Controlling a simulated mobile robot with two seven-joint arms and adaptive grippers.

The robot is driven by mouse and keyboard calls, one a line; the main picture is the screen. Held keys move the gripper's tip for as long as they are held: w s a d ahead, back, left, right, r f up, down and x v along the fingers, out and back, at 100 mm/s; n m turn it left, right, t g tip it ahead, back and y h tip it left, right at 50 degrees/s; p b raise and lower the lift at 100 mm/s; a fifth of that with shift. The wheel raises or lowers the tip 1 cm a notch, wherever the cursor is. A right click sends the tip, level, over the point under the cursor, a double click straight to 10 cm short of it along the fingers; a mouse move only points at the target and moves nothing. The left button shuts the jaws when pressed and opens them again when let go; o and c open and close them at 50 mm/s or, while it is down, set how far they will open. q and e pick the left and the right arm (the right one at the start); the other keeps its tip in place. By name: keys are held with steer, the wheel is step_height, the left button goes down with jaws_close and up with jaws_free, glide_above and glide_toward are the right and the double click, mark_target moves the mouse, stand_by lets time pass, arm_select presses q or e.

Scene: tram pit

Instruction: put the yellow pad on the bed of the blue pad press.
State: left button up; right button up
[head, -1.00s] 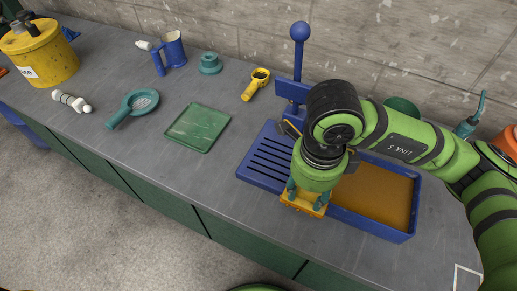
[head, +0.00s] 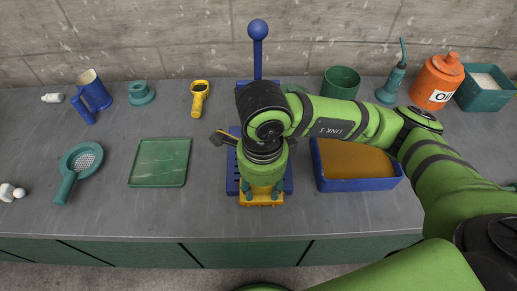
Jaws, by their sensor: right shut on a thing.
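The blue pad press has a tall lever with a ball knob (head: 258,29) and a slotted bed (head: 233,184) that shows at the left of my arm. My right gripper (head: 262,190) points down over the front part of the bed, shut on the yellow pad (head: 262,200). The pad shows just below the fingers, at the bed's front edge. My arm hides the middle of the press and most of the bed. I cannot tell whether the pad touches the bed. My left gripper is not in view.
A blue tray with an orange-brown fill (head: 357,185) stands right of the press. A green tray (head: 160,163) and teal strainer (head: 78,168) lie left. A yellow-handled tool (head: 199,97), blue mug (head: 92,92) and orange bottle (head: 437,80) stand farther back. The front strip of the counter is clear.

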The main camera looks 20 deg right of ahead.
steer(key=w+d+p, duration=0.1)
steer(key=w, duration=0.2)
steer(key=w+p, duration=0.1)
steer(key=w, duration=0.2)
steer(key=w+d, duration=0.1)
steer(key=w, duration=0.3)
steer(key=shift+d+p, duration=0.3)
steer(key=shift+p, duration=0.1)
step_height(320, 180, down, 3)
steer(key=shift+r+p, duration=0.2)
steer(key=shift+p, duration=0.75)
steer(key=shift+f, duration=0.45)
steer(key=shift+f, duration=0.15)
steer(key=o, duration=1.2)
steer(key=shift+c, duration=0.2)
